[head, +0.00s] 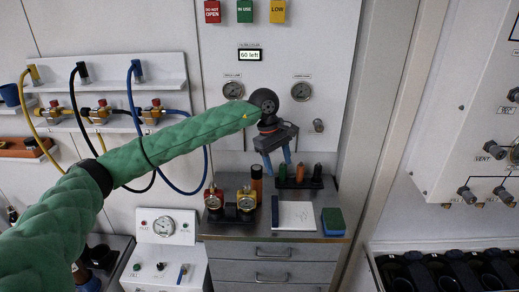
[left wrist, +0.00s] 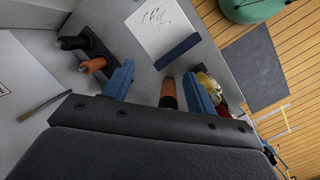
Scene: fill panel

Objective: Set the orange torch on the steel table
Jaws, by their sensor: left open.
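The steel table (head: 232,182) is a grey drawer cabinet with a flat top. An orange slim torch-like piece (head: 299,173) stands in a black rack at the table's back, between two darker ones; it also shows in the left wrist view (left wrist: 93,65). A separate orange-and-black cylinder (head: 257,182) stands to the left of the rack. I cannot tell for certain which is the torch. My left gripper (head: 277,168) is open and empty above the table's back. In the left wrist view, the cylinder (left wrist: 168,94) shows between the blue fingers, beyond them. My right gripper is not in view.
Two brass-and-red regulators (head: 245,203) stand left on the tabletop. A white notepad (head: 293,214) and a green-and-blue block (head: 333,221) lie to the right. Wall gauges (head: 301,91) are behind the gripper; hoses (head: 133,95) hang at left.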

